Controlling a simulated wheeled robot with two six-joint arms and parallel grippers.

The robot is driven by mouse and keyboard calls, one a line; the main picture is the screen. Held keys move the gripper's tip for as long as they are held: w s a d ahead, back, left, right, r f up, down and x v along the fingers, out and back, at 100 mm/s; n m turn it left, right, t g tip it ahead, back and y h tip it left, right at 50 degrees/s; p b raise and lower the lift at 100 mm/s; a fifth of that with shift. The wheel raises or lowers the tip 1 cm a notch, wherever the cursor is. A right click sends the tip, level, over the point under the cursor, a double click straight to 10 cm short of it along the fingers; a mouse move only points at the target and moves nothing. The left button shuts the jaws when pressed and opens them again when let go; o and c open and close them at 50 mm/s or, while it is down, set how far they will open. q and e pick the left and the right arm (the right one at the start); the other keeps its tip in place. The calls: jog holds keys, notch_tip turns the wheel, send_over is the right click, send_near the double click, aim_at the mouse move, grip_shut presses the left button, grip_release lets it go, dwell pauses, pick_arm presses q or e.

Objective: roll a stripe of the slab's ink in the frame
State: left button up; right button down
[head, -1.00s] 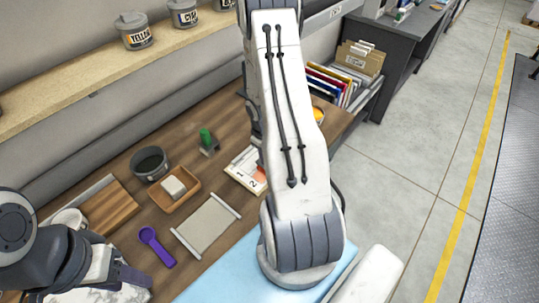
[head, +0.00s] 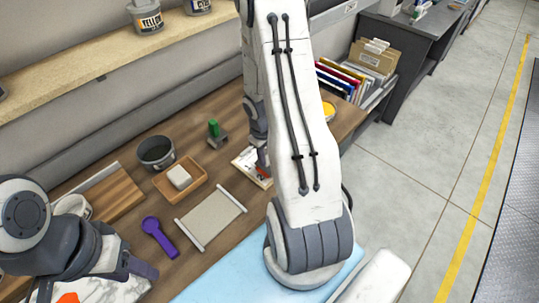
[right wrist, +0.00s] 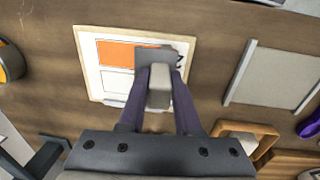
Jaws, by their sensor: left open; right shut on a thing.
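A white sheet on a pale board (head: 246,162) lies at the table's back; it also shows in the right wrist view (right wrist: 88,75). Its upper frame is filled with orange (right wrist: 115,52); its lower frame (right wrist: 116,84) is blank. My right gripper (right wrist: 160,88) is shut on a grey roller (right wrist: 157,60), which covers the orange frame's right end. I cannot tell whether the roller touches the sheet. The marble slab (head: 112,290) with orange ink (head: 68,298) is at the lower left, partly cut off. My left gripper (head: 142,268) is open above it, partly hidden.
Near the sheet stand a green-handled tool (head: 213,129), a dark pot (head: 156,153) and a wooden tray (head: 161,187) with a white block. My right arm hides part of the table.

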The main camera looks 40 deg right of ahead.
jog(key=shift+a, duration=0.65)
notch_tip(320, 180, up, 6)
jog(key=p, duration=0.5)
jog(key=shift+s+r, duration=0.1)
jog(key=shift+r, duration=0.05)
